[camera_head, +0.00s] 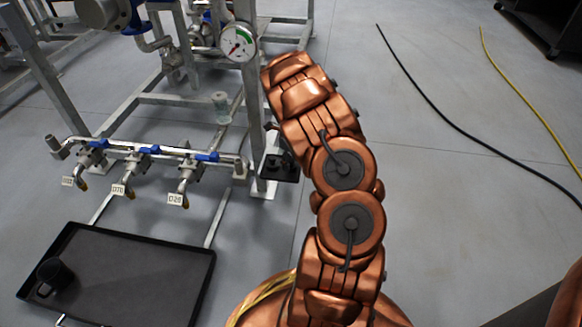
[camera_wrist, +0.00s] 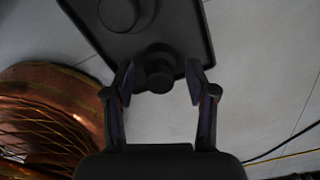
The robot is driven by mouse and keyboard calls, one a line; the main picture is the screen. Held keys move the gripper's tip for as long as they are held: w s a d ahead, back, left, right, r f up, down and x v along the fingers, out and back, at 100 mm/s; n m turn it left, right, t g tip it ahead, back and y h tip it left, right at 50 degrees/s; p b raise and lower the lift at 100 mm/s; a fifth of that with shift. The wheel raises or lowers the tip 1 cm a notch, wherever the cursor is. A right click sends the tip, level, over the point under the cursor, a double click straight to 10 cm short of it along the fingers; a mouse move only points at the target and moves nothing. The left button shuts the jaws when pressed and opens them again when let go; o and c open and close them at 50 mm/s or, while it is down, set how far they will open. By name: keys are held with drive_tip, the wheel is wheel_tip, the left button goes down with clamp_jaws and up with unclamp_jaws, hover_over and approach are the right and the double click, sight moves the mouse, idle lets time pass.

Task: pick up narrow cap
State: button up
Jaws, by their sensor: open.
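In the wrist view, a small dark round cap (camera_wrist: 158,72) with a stepped, narrower end shows between the fingertips of my gripper (camera_wrist: 160,82); it looks like the narrow cap. It is at the near edge of a small dark tray (camera_wrist: 185,25). My gripper is open, with a finger on each side of the cap and visible gaps to both. A wider dark round piece (camera_wrist: 118,12) is farther up on the tray, partly cut off by the frame. In the head view, the small dark tray (camera_head: 290,177) shows beside my arm, which hides my gripper there.
A pipe rack with blue-handled valves (camera_head: 150,150) and a pressure gauge (camera_head: 238,42) stands at the left. A large black tray (camera_head: 150,275) with a dark cup-like piece (camera_head: 53,275) is at lower left. Black (camera_head: 440,110) and yellow (camera_head: 525,95) hoses cross the floor at right.

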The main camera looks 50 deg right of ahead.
drive_tip(key=shift+c, duration=0.4)
drive_tip(key=c, duration=0.8)
drive_tip(key=shift+r, duration=0.15)
drive_tip(key=shift+c, duration=0.2)
